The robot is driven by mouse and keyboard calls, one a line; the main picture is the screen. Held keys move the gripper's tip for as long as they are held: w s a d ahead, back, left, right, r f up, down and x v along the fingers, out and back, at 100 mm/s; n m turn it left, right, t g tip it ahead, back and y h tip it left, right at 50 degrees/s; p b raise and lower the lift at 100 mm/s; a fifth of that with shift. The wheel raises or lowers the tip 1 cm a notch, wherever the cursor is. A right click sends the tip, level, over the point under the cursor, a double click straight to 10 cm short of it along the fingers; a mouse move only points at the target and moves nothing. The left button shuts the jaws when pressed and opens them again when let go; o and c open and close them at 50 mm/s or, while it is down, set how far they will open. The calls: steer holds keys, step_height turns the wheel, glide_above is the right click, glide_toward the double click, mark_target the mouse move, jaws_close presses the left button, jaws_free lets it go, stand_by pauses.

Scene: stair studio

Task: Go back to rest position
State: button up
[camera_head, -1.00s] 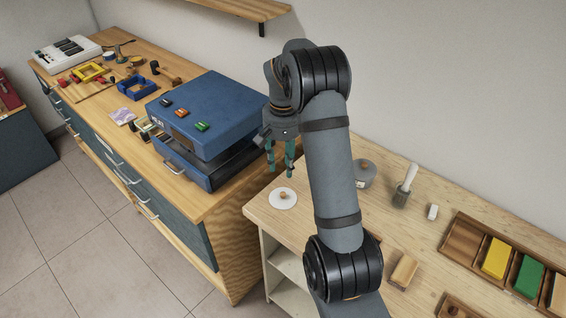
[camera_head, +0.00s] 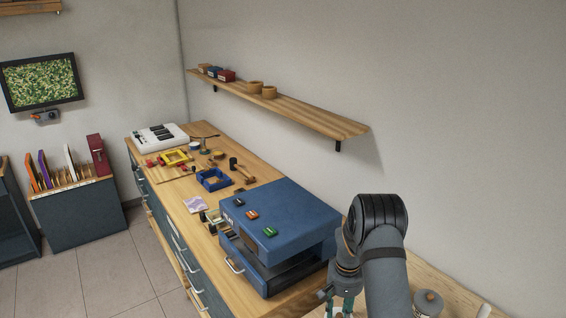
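My gripper (camera_head: 338,305) shows at the bottom edge of the head view, below my arm's wrist. Its green fingers are cut off by the frame, so their tips are hidden. It hangs over the light wooden bench, just right of the blue box machine (camera_head: 283,220). I see nothing held in the visible part of the fingers.
The blue machine with several coloured buttons stands on the long wooden workbench (camera_head: 262,172) left of my arm. A wall shelf (camera_head: 300,112) runs above. A grey lidded pot (camera_head: 428,302) stands right of my arm. The tiled floor (camera_head: 120,265) at left is clear.

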steer(key=shift+w+r, duration=0.2)
steer(key=shift+r, duration=0.2)
steer(key=shift+s+r, duration=0.15)
steer(key=shift+r, duration=0.75)
